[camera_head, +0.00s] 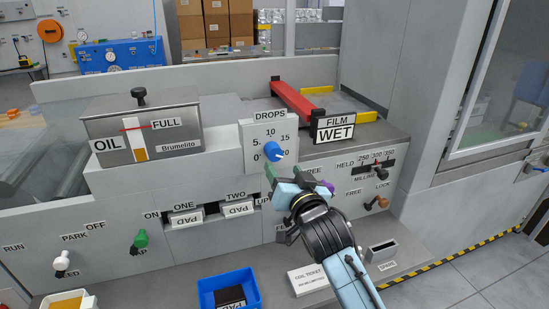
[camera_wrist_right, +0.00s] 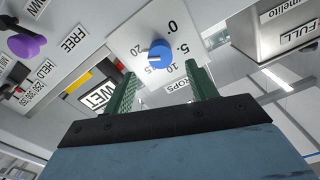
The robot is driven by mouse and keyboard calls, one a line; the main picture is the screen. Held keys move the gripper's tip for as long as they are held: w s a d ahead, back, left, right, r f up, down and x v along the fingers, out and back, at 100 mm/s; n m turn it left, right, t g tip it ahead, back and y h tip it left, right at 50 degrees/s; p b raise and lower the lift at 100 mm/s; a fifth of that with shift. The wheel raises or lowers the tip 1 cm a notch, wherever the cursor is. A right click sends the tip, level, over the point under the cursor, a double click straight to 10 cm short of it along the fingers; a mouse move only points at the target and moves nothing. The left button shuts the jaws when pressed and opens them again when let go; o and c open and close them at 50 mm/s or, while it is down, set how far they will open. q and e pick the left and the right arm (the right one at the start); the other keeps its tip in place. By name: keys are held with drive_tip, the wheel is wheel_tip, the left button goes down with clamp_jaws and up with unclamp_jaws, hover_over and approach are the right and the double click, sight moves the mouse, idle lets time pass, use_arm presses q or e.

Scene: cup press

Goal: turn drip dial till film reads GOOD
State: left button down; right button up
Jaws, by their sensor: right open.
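The blue drip dial (camera_head: 273,152) sits on a white DROPS plate (camera_head: 253,134) marked 0 to 20. The dial also shows in the right wrist view (camera_wrist_right: 158,54); its exact setting is too small to read surely. The film sign (camera_head: 334,132) reads WET, and it shows at the left in the wrist view (camera_wrist_right: 94,98). My right gripper (camera_head: 284,173) is open and empty, just below and in front of the dial. In the wrist view its green fingers (camera_wrist_right: 162,74) are spread, one on each side of the dial, apart from it. My left gripper is out of view.
An oil tank (camera_head: 142,128) marked FULL stands left of the plate. A red bar (camera_head: 295,102) lies behind the film sign. A purple knob (camera_wrist_right: 27,46) and HELD and FREE levers are nearby. A blue bin (camera_head: 203,288) and a COIL TICKET card (camera_head: 309,279) lie on the lower ledge.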

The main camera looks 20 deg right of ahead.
sight(275, 156)
drive_tip(key=w+b, duration=0.1)
drive_tip(key=w, duration=0.5)
drive_tip(key=shift+w+a, duration=0.1)
drive_tip(key=shift+w, duration=0.05)
use_arm(q)
drive_tip(key=shift+w+d+r, duration=0.1)
drive_tip(key=shift+w+r, duration=0.1)
drive_tip(key=shift+w, duration=0.45)
drive_tip(key=shift+w+d+r, duration=0.1)
drive_tip(key=shift+w+r, duration=0.1)
drive_tip(key=shift+w, duration=0.5)
drive_tip(key=shift+w+d+r, duration=0.1)
drive_tip(key=shift+w+r, duration=0.1)
drive_tip(key=shift+w, duration=0.45)
use_arm(e)
drive_tip(key=shift+w, duration=0.8)
use_arm(q)
drive_tip(key=shift+t, duration=0.3)
use_arm(e)
drive_tip(key=c, duration=1)
use_arm(q)
drive_tip(key=shift+r, duration=0.1)
